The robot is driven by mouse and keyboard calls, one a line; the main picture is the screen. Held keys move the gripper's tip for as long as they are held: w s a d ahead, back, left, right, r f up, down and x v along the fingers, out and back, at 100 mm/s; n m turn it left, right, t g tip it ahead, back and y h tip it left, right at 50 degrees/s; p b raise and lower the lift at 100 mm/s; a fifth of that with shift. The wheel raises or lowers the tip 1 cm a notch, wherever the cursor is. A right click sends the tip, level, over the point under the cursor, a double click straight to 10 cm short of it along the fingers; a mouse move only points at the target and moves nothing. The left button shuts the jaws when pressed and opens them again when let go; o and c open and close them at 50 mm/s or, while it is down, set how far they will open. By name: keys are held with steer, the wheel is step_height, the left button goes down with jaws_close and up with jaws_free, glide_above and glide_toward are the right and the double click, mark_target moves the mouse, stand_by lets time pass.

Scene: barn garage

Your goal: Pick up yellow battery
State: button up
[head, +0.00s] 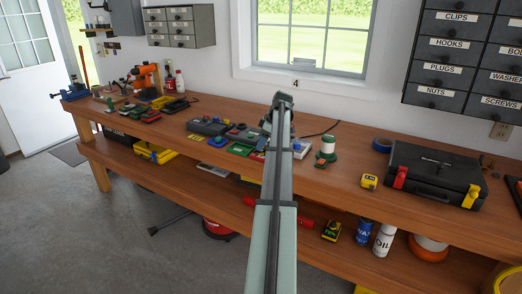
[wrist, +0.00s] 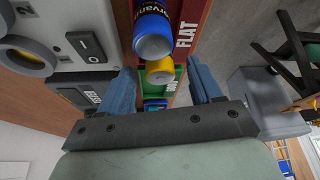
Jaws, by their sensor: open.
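The yellow battery (wrist: 159,71) shows end-on in the wrist view, in the gap between the fingers of my gripper (wrist: 163,80). The fingers are open, with visible space on both sides of the battery. A larger blue battery (wrist: 152,33) with lettering is just above it in the picture, beside a red surface marked "FLAT" (wrist: 187,35). A green tray or panel (wrist: 178,86) with white lettering is behind the yellow battery. In the head view my arm reaches over the bench and hides my gripper. I cannot make out the yellow battery there.
A grey device with a switch (wrist: 87,46) and a dark labelled box (wrist: 85,93) lie left of the fingers. On the bench (head: 350,185) a green-and-white object (head: 326,149) and a black toolbox (head: 432,175) stand to the right. Several small devices lie to the left.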

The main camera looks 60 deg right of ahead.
steer(key=shift+x, duration=1.15)
jaws_close()
